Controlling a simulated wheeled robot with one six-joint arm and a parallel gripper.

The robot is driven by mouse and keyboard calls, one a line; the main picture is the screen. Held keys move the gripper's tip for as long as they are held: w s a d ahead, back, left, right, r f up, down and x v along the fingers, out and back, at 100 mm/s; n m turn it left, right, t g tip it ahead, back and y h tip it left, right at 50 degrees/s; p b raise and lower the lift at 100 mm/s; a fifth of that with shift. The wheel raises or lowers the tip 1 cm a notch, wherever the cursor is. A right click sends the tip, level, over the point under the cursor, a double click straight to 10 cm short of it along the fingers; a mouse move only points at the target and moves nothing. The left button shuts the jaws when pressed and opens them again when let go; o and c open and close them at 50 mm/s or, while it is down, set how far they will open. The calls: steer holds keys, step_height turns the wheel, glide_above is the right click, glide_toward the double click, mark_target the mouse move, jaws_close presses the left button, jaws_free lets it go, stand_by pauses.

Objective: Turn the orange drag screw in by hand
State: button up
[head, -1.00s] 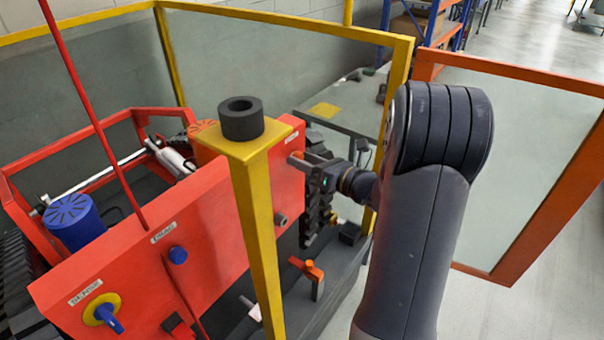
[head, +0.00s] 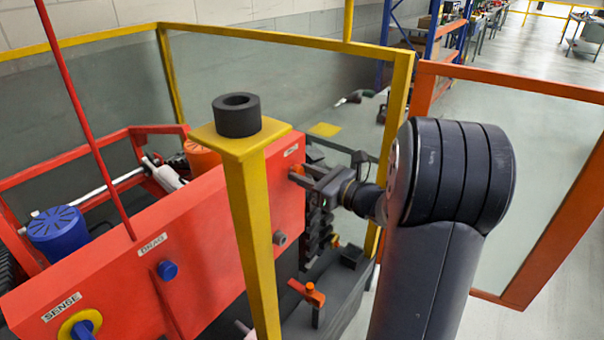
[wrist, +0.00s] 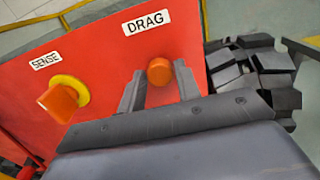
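The orange drag screw (wrist: 159,71) is a round knob under the DRAG label (wrist: 146,22) on the red panel (wrist: 110,60) in the wrist view. My gripper (wrist: 159,66) is open, with one finger on each side of the screw. A narrow gap shows on the right; the left finger is very close, and I cannot tell if it touches. In the head view my gripper (head: 308,178) is at the right end of the red panel (head: 210,215), at a small orange knob (head: 297,170) partly hidden by it.
An orange knob on a yellow disc (wrist: 60,101) is under SENSE, left of the screw. Dark track links (wrist: 255,65) stand close on the right. In the head view, a yellow post (head: 252,230) stands before the panel, which also carries a blue knob (head: 167,270) under DRAG.

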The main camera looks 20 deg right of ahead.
steer(key=c, duration=0.4)
steer(key=shift+r+p, duration=0.2)
steer(key=shift+p, duration=0.35)
steer(key=shift+c, duration=0.2)
steer(key=m+p, duration=0.2)
steer(key=shift+r+p, duration=0.1)
steer(key=shift+p, duration=0.25)
steer(key=o, duration=0.4)
steer(key=shift+f+b, duration=0.3)
steer(key=shift+f, duration=0.05)
steer(key=o, duration=0.5)
steer(key=v, duration=1.1)
steer(key=shift+w, duration=0.1)
